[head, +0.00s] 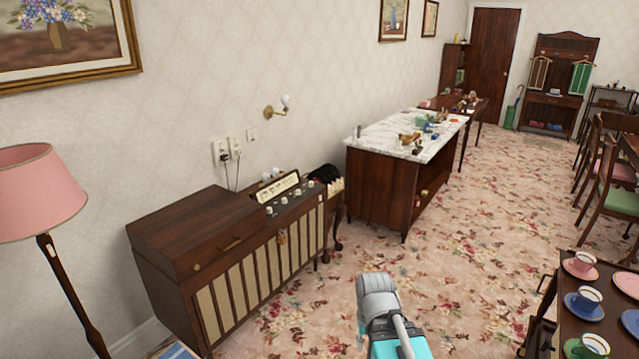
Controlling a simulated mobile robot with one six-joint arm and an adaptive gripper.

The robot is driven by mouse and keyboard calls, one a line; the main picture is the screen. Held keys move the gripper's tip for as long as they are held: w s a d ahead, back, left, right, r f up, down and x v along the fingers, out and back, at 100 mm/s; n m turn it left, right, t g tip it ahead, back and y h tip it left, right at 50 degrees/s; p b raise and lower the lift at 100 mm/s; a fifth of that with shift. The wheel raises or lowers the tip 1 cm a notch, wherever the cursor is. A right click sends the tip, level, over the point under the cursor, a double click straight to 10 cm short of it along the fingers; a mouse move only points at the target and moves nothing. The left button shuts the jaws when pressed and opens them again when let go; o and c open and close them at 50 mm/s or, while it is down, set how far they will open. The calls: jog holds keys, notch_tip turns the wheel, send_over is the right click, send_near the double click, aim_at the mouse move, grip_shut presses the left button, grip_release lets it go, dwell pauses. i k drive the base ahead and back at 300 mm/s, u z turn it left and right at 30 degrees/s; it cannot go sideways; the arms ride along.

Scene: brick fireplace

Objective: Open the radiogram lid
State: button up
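The radiogram (235,285) is a long dark wooden cabinet with cream slatted front panels, standing against the left wall. Its lid (185,228) covers the left part of the top and lies flat, closed. A small handle (231,243) and a round knob (197,267) show along the front below the lid. To the right of the lid is a control panel (290,200) with a lit dial and several pale knobs. Part of my arm, grey and turquoise, shows at the bottom centre, apart from the radiogram. My gripper is not in view.
A pink floor lamp (38,195) stands at the left, close to the radiogram's left end. A marble-topped cabinet (400,140) with small objects stands beyond it. A trolley with cups (545,310) is at the lower right. The flowered carpet (440,260) between is clear.

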aim_at(200, 228)
jog(key=z, duration=0.45)
jog(key=i, duration=1.2)
jog(key=u, duration=0.45)
